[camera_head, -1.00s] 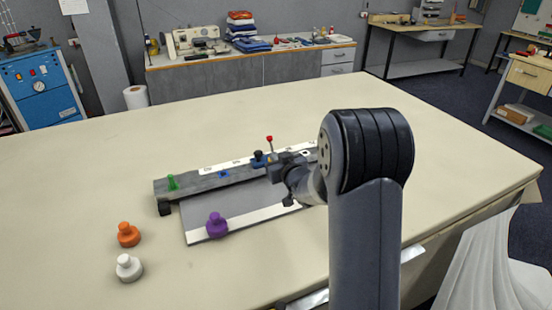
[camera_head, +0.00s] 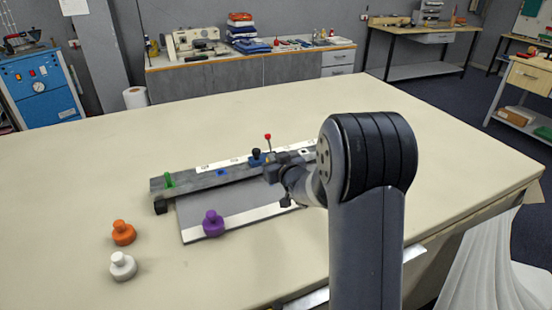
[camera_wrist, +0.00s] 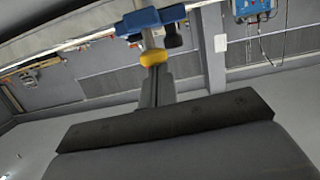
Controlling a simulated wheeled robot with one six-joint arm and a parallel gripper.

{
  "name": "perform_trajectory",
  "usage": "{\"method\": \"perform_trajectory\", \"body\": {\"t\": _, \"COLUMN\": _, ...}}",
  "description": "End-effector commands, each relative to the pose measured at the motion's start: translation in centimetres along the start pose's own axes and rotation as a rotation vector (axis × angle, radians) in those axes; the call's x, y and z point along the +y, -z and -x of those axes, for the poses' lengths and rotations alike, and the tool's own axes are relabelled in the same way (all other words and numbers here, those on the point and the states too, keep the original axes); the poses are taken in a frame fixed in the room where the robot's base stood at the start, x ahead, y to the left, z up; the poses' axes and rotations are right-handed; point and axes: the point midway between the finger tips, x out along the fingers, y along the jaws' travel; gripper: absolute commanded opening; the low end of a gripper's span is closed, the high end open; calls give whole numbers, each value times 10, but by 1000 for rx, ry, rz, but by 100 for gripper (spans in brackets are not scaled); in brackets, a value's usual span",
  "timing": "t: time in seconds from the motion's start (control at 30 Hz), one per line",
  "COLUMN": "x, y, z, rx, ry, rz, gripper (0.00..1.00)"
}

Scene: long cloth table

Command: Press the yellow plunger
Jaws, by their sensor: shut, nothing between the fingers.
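The yellow plunger (camera_wrist: 153,57) shows in the wrist view as a rounded yellow piece under a blue part (camera_wrist: 150,20) of the fixture. My gripper (camera_wrist: 155,75) is shut and empty, its dark fingers pointing at the plunger. The tips overlap it in the picture; I cannot tell whether they touch. In the head view the plunger is not visible, and my wrist covers part of the long grey fixture (camera_head: 195,182). A blue part with a black knob (camera_head: 256,157) and a red-tipped lever (camera_head: 268,137) stand beside my wrist.
A green peg (camera_head: 169,180) stands at the fixture's left end. A purple knobbed piece (camera_head: 213,223) sits on the white front strip. Orange (camera_head: 123,233) and white (camera_head: 122,266) ones stand to the left. The cloth table (camera_head: 90,185) is clear behind the fixture.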

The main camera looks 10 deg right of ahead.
Motion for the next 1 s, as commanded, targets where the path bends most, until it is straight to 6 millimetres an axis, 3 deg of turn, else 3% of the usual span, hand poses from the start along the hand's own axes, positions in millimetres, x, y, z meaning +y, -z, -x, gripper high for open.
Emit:
{"method": "perform_trajectory", "body": {"t": 0.1, "x": -8, "y": 34, "z": 4, "rx": 12, "ry": 1, "rz": 3, "gripper": 0}}
{"method": "perform_trajectory", "body": {"t": 0.17, "x": -6, "y": 25, "z": 16, "rx": 11, "ry": -3, "rz": 2, "gripper": 0}}
{"method": "perform_trajectory", "body": {"t": 0.6, "x": -6, "y": 27, "z": 87, "rx": 17, "ry": -2, "rz": 3, "gripper": 0}}
{"method": "perform_trajectory", "body": {"t": 1.0, "x": -6, "y": 28, "z": 102, "rx": 16, "ry": -1, "rz": 3, "gripper": 0}}
